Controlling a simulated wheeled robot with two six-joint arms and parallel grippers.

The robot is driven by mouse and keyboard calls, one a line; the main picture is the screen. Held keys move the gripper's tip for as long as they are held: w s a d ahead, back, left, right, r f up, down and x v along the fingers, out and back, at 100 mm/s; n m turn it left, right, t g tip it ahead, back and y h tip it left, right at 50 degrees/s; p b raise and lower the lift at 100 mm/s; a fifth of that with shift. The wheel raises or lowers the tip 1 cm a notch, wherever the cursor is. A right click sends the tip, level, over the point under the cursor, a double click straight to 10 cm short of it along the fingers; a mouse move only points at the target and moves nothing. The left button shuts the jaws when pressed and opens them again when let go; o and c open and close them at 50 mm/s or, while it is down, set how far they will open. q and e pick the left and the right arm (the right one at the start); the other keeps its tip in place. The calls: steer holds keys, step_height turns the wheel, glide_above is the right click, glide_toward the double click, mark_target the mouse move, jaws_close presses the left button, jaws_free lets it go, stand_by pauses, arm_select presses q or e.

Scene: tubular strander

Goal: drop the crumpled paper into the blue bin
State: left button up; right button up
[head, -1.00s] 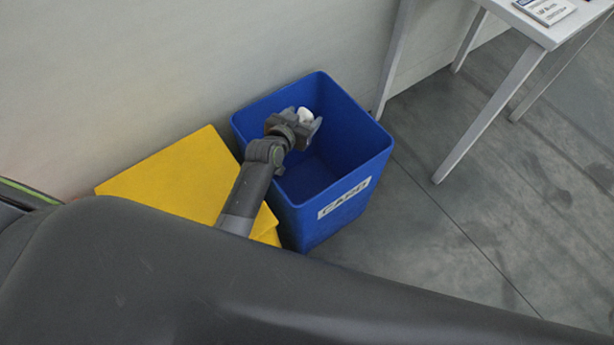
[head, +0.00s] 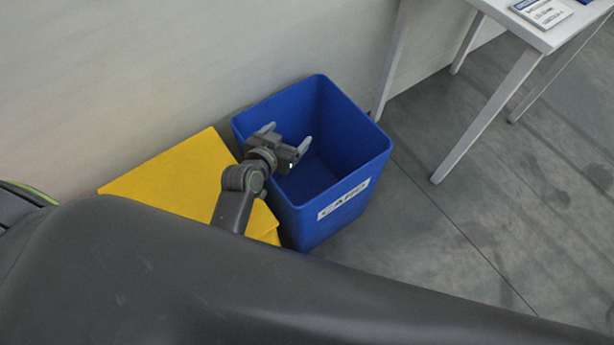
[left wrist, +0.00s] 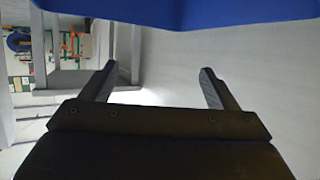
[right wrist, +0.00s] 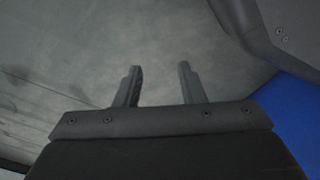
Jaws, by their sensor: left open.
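The blue bin (head: 325,228) stands on the floor against the wall, open at the top, with a white label on its front. Its blue also shows at the top of the left wrist view (left wrist: 200,10). My left gripper (head: 286,136) is over the left part of the bin's opening. Its fingers are spread, with nothing between them in the left wrist view (left wrist: 158,68). The crumpled paper is not clearly visible; a tiny pale spot below the gripper is too small to identify. My right gripper (right wrist: 160,70) is open and empty over grey floor.
A yellow flat-topped object (head: 165,178) stands left of the bin, against the wall. A white table (head: 548,35) with papers on it (head: 543,12) is at the upper right. The grey floor (head: 455,250) right of the bin is clear.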

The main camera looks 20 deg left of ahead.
arm_select(q)
steer(key=v, duration=0.8)
steer(key=shift+s, duration=0.2)
